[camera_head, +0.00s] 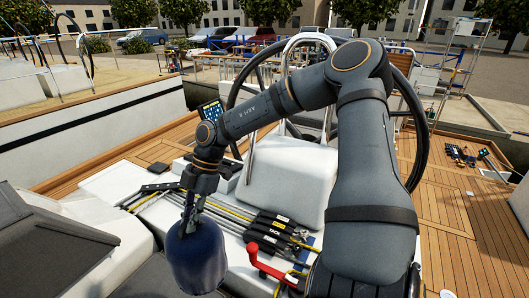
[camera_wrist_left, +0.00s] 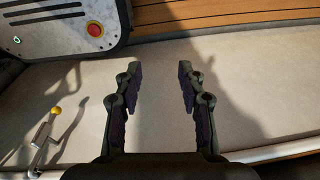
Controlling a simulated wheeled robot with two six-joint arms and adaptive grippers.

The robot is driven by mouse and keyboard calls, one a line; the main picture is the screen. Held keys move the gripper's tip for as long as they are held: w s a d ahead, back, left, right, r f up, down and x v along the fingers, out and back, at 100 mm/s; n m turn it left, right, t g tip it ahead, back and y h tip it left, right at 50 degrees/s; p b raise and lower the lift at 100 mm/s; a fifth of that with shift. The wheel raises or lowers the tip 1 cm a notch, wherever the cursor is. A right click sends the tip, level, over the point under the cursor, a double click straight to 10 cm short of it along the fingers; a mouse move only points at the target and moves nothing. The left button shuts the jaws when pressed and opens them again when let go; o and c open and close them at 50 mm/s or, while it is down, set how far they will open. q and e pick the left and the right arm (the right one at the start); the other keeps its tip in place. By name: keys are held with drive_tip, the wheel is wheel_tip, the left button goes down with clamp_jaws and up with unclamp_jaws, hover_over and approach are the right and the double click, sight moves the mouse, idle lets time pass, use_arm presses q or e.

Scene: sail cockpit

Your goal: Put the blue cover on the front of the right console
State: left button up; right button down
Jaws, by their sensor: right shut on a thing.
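The blue cover (camera_head: 197,262) is a dark blue, rounded cloth-like piece, low and left of centre in the head view. My right gripper (camera_head: 188,228) is shut on its top, and the cover hangs below the fingers. My left gripper (camera_wrist_left: 160,80) shows only in the left wrist view, open and empty above a pale surface (camera_wrist_left: 155,140). A white console (camera_head: 285,182) stands behind my right arm in the head view, beside the steering wheel. My arm hides part of it, and I cannot tell whether it is the right console.
Black rope clutches (camera_head: 275,228) with lines and a red handle (camera_head: 268,265) lie right of the cover. A dark wheel (camera_head: 240,92) rises behind. The left wrist view shows a grey panel with a red button (camera_wrist_left: 95,29) and a yellow-knobbed lever (camera_wrist_left: 45,130). Wooden deck (camera_head: 450,215) lies right.

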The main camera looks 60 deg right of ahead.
use_arm(q)
wheel_tip(320, 180, down, 10)
drive_tip(key=b, duration=0.9)
drive_tip(key=shift+s+a+r, duration=0.25)
drive_tip(key=shift+s+a, duration=0.1)
use_arm(e)
drive_tip(key=w+d+f+m+t+h, duration=0.1)
drive_tip(key=w+d+f+m, duration=0.3)
drive_tip(key=d+f, duration=0.4)
drive_tip(key=w+d+f+m+t+h, duration=0.2)
drive_tip(key=w+d+f+m, duration=0.3)
drive_tip(key=d+f, duration=0.3)
drive_tip(key=shift+d+f+m+t, duration=0.3)
drive_tip(key=shift+d+m+t, duration=0.3)
drive_tip(key=shift+d+m, duration=0.4)
drive_tip(key=shift+d+r, duration=0.1)
use_arm(q)
drive_tip(key=shift+r, duration=0.2)
use_arm(e)
drive_tip(key=shift+f, duration=0.2)
use_arm(q)
drive_tip(key=shift+f, duration=0.25)
use_arm(e)
drive_tip(key=shift+f, duration=0.25)
